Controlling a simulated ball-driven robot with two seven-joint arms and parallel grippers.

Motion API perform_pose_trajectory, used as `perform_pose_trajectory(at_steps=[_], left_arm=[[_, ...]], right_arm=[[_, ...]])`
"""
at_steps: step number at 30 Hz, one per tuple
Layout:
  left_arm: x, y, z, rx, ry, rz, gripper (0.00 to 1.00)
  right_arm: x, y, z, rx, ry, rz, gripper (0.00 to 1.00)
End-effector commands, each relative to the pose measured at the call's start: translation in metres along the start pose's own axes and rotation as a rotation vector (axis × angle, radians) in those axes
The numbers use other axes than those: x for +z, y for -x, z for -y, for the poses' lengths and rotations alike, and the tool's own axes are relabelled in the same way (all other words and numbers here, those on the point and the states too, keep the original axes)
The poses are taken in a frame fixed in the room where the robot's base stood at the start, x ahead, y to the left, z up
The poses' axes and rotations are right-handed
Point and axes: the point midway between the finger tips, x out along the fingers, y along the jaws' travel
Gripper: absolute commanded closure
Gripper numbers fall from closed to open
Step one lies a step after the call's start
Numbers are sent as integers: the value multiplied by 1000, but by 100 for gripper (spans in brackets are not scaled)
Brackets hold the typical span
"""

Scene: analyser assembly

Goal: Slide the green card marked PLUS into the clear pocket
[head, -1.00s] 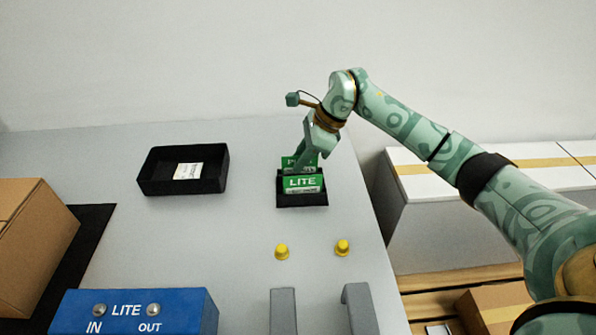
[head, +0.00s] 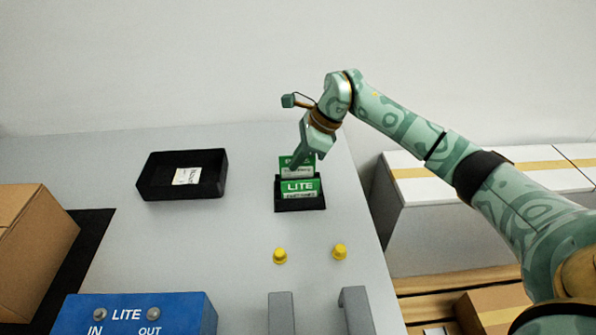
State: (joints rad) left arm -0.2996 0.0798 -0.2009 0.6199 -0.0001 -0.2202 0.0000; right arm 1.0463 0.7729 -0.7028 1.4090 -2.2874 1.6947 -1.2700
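Two green cards stand one behind the other at a small black holder (head: 301,206). The front green card (head: 300,187) reads LITE. The rear green card (head: 299,173) has a white strip low down; my gripper covers part of its lettering, so I cannot read PLUS. My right gripper (head: 298,160) is at this rear card and appears shut on it, holding it upright just behind the LITE card. I cannot make out a clear pocket; the blue box (head: 180,311) at the front left reads LITE, IN and OUT. My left gripper is not in view.
A black tray (head: 150,187) with a white label inside stands left of the holder. Two yellow knobs (head: 280,256) and grey uprights (head: 282,312) are in front. A cardboard box (head: 35,240) stands at the left. The middle of the grey table is clear.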

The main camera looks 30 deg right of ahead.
Motion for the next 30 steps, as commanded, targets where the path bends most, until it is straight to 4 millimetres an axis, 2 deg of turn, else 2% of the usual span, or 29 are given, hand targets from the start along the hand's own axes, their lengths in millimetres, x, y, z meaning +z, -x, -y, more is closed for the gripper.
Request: perform_pose_trajectory(at_steps=[24,30], left_arm=[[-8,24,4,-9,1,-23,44],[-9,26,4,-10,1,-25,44]], right_arm=[[20,36,0,-1,0,0,100],[21,40,0,0,-1,0,100]])
